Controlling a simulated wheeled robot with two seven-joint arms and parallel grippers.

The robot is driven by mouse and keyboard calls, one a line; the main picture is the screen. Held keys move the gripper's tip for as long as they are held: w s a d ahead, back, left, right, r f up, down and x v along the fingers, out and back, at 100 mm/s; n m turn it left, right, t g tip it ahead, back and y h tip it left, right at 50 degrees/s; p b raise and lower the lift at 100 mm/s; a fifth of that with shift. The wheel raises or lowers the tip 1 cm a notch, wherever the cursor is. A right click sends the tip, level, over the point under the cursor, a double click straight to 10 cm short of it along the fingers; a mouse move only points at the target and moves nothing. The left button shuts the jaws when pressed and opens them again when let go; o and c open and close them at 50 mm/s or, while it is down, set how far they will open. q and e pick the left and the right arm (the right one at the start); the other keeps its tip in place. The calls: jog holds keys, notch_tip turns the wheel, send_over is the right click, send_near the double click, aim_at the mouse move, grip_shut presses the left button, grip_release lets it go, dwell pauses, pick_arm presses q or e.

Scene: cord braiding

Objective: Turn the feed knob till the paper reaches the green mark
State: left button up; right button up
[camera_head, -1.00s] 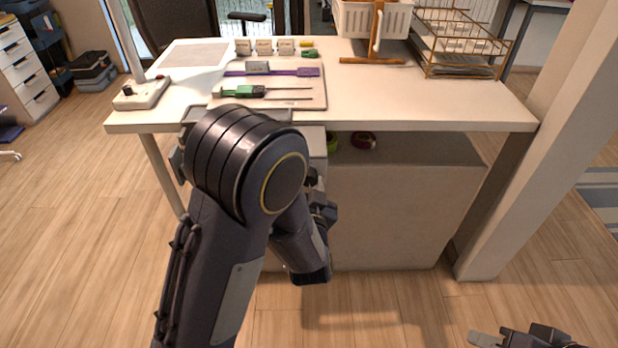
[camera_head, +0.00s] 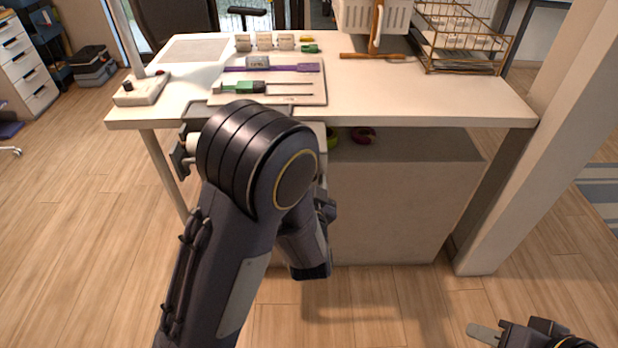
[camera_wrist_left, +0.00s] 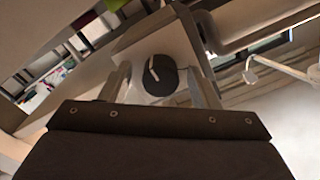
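In the left wrist view a dark round knob (camera_wrist_left: 159,75) with a pale pointer line sits on the face of a pale box (camera_wrist_left: 172,42). My left gripper (camera_wrist_left: 162,84) is open, with one finger on each side of the knob and a gap to it. In the head view my left arm hides the knob and most of that gripper at the table's front edge. I cannot make out the paper or a green mark. My right gripper (camera_head: 494,336) is at the bottom right, cut by the frame edge, over the floor and away from the table. Its opening is unclear.
The white table (camera_head: 430,103) carries a board (camera_head: 318,88) with green and purple tools, a switch box (camera_head: 142,90), a white basket (camera_head: 357,18) and a wire tray (camera_head: 458,68). Tape rolls (camera_head: 363,136) lie on the shelf below. A pale post (camera_head: 533,140) stands at right.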

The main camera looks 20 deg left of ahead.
pick_arm(q)
jog(key=v, duration=0.8)
jog(key=shift+w, duration=0.1)
dwell(0.4)
